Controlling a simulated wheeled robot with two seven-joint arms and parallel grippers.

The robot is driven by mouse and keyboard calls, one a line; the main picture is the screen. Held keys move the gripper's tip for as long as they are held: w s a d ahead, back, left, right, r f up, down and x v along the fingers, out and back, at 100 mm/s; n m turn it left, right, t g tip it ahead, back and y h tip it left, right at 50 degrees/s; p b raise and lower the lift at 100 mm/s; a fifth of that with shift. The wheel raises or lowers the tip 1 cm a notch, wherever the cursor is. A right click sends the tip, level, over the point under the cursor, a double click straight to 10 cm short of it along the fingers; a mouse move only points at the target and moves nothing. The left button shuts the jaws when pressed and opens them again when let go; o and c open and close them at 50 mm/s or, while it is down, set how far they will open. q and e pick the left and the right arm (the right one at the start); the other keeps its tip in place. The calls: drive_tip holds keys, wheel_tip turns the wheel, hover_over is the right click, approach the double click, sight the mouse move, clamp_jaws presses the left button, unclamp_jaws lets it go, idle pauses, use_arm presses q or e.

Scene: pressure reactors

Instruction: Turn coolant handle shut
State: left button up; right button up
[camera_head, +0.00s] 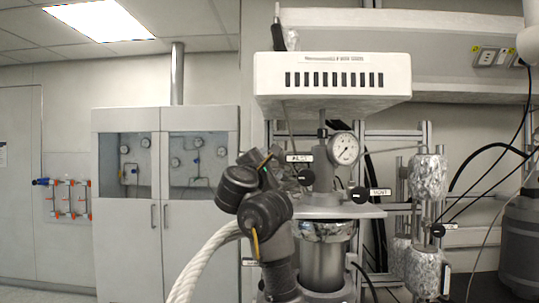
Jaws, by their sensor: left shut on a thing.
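A pressure reactor with a steel vessel (323,265) and a round dial gauge (344,148) stands right of centre. Small black handles with white labels sit around its head. One black handle (306,177) is below a label at the left of the head, and another black handle (359,195) is beside a label reading like VENT. I cannot read which is the coolant handle. My left gripper (291,176) reaches the left side of the head and is shut on the black handle there. My wrist and dark fingers partly hide the contact. My right gripper is not in view.
A white slotted box (332,82) hangs over the reactor. Foil-wrapped cylinders (428,177) and another black handle (437,230) stand to the right, with loose cables beyond. Grey cabinets (128,240) stand behind at left. The floor at far left is clear.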

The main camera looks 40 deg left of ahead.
use_arm(q)
drive_tip(key=m+p, duration=0.2)
drive_tip(key=p, duration=0.1)
drive_tip(key=m+g+h+p, duration=0.1)
drive_tip(key=m+p, duration=0.2)
drive_tip(key=shift+g+h, duration=0.3)
drive_tip(key=shift+f+m+g+p, duration=0.25)
drive_tip(key=shift+m+g+p, duration=0.05)
drive_tip(key=shift+m+p, duration=0.9)
drive_tip(key=shift+d, duration=0.1)
drive_tip(key=o, duration=1)
drive_tip(key=b+v, duration=0.3)
drive_tip(key=v, duration=0.7)
drive_tip(key=shift+s+b, duration=0.3)
drive_tip(key=shift+s, duration=0.1)
